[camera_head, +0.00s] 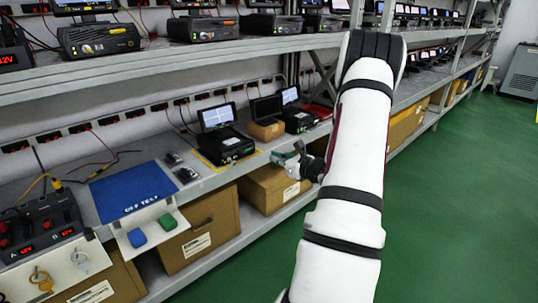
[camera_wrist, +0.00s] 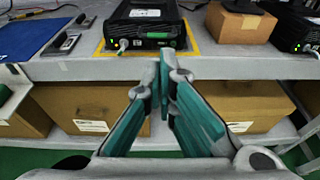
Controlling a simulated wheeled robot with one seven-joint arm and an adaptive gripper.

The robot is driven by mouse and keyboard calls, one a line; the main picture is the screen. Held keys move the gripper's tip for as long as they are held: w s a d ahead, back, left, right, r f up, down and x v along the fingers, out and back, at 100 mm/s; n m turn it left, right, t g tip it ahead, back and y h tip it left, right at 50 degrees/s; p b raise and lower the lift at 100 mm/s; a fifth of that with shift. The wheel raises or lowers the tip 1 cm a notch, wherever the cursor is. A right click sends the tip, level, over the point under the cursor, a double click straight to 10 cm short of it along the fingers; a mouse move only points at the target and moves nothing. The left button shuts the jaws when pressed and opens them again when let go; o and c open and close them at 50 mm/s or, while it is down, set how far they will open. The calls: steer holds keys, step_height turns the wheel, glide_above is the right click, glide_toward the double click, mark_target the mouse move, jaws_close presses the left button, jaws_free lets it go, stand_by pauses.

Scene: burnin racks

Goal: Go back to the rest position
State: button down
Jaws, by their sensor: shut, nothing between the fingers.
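My gripper (camera_head: 297,153) is at the end of my white arm, in front of the middle shelf's edge. In the wrist view my gripper (camera_wrist: 164,77) has its teal-padded fingers together, with nothing between them. A black device with a small screen (camera_head: 224,143) stands in a yellow-outlined area on the shelf, left of my gripper. It also shows in the wrist view (camera_wrist: 140,25), beyond the fingertips and apart from them. A cable is plugged into its front beside a green connector.
A blue mat (camera_head: 135,192) lies on the shelf (camera_head: 250,165) at the left. Cardboard boxes (camera_head: 267,188) fill the lower shelf. More devices (camera_head: 97,38) stand on the upper shelf, above my gripper. The green floor (camera_head: 460,200) at the right is clear.

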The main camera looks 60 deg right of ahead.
steer(key=shift+s+r, duration=0.1)
steer(key=shift+s, duration=0.25)
steer(key=shift+a, duration=0.1)
